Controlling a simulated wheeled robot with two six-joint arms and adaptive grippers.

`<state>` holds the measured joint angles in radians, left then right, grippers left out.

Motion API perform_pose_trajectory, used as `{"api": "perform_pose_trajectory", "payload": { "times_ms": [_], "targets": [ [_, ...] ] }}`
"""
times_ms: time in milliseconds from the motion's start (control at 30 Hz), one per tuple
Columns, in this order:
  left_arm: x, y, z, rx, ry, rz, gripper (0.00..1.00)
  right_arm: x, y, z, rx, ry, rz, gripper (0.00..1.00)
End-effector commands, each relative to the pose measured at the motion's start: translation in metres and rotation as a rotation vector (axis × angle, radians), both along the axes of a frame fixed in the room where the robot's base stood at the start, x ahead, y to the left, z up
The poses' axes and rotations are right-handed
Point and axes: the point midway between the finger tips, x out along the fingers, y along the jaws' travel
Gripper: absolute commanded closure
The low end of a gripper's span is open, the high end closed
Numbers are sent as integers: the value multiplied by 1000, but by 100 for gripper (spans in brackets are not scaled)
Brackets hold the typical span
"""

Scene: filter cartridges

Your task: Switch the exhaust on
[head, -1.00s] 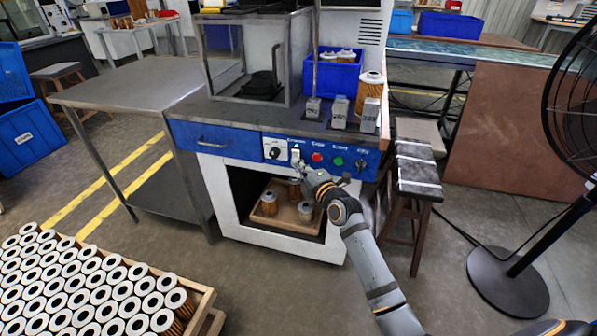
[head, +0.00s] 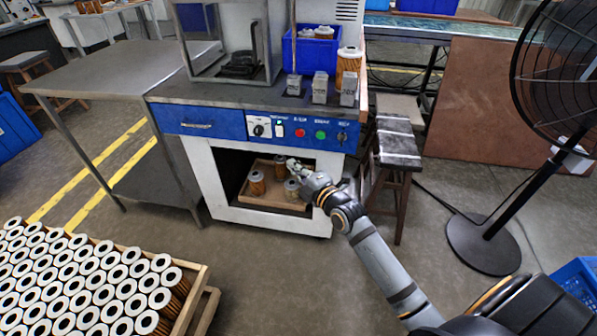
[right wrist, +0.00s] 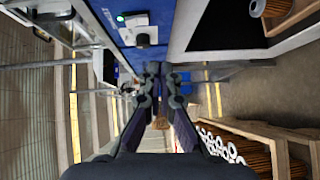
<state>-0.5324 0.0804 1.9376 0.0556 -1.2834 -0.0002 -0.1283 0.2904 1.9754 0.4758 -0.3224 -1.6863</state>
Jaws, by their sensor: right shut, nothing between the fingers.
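The blue control panel (head: 228,126) runs across the front of the white cabinet. It carries a black knob on a white plate (head: 259,126), a white switch (head: 279,128), a red button (head: 299,132), a green button (head: 320,134) and a dark knob (head: 342,137). Their labels are too small to read. My right gripper (head: 292,165) is shut and empty, below the white switch and in front of the cabinet opening in the head view. In the right wrist view its fingers (right wrist: 152,75) are together, near the panel, where a small green light (right wrist: 120,18) glows. My left gripper is out of view.
A wooden tray (head: 262,200) with filter cartridges sits inside the open cabinet. A crate of cartridges (head: 199,279) stands front left, a metal table (head: 105,82) left, a stool (head: 396,150) and black fan (head: 480,245) right.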

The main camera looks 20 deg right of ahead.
Motion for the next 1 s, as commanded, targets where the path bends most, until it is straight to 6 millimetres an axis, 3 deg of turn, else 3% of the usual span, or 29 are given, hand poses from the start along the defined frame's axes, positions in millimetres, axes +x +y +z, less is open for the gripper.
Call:
{"api": "perform_pose_trajectory", "payload": {
  "times_ms": [200,767,867,967,1000],
  "targets": [
    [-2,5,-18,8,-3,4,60,-21,-4,-1,-1,0,-1,100],
    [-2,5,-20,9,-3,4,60,-23,-4,-6,11,12,-2,100],
    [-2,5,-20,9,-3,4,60,-31,-4,-39,97,125,-23,100],
    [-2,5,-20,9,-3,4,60,-55,-4,-106,287,361,-100,100],
    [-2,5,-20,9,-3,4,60,-70,-4,-137,379,476,-155,100]
  ]
}}
